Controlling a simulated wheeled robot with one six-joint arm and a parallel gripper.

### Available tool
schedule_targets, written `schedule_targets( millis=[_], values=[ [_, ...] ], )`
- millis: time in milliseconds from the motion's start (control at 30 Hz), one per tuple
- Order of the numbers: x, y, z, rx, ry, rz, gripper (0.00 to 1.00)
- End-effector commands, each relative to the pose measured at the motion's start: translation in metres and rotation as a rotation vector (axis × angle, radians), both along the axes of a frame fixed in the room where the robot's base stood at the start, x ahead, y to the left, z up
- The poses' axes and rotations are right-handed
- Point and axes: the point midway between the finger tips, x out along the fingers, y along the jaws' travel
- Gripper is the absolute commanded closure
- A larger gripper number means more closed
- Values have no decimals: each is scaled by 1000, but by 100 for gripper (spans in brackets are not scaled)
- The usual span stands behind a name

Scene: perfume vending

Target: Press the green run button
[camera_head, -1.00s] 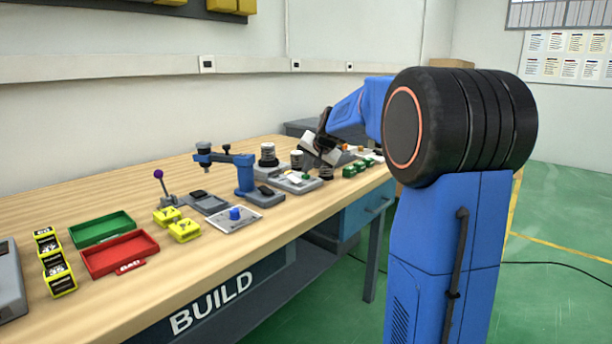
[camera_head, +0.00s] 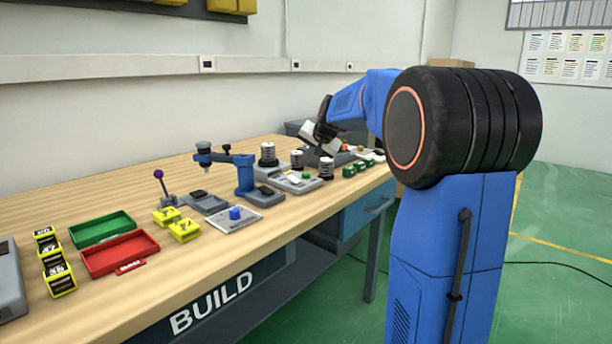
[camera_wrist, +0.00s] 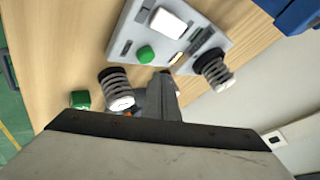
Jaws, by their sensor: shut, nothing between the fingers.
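The green run button (camera_wrist: 146,54) is a round green dome on a grey panel (camera_wrist: 190,62), which also carries a white block (camera_wrist: 168,22). My gripper (camera_head: 318,136) is above the bench behind the panel, tilted down. In the wrist view my gripper (camera_wrist: 162,88) is shut and empty, its tip short of the button in the picture and apart from it. Whether the button is pressed in cannot be told.
Striped black-and-white cylinders stand close by, one beside the gripper (camera_wrist: 118,90) and one on the panel's far side (camera_wrist: 213,68). A blue press (camera_head: 244,175) stands left; red (camera_head: 120,254) and green trays (camera_head: 103,229) lie further left.

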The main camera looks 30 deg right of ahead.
Motion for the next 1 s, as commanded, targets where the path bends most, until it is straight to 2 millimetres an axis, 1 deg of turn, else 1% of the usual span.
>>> schedule_targets(
  millis=[33, 300, 433, 1000],
  values=[
    [0, 0, 5, -1, -2, -1, 100],
    [0, 0, 27, -1, -2, 0, 100],
    [0, 0, 35, 0, -1, -1, 100],
    [0, 0, 36, -1, -1, -1, 100]
  ],
)
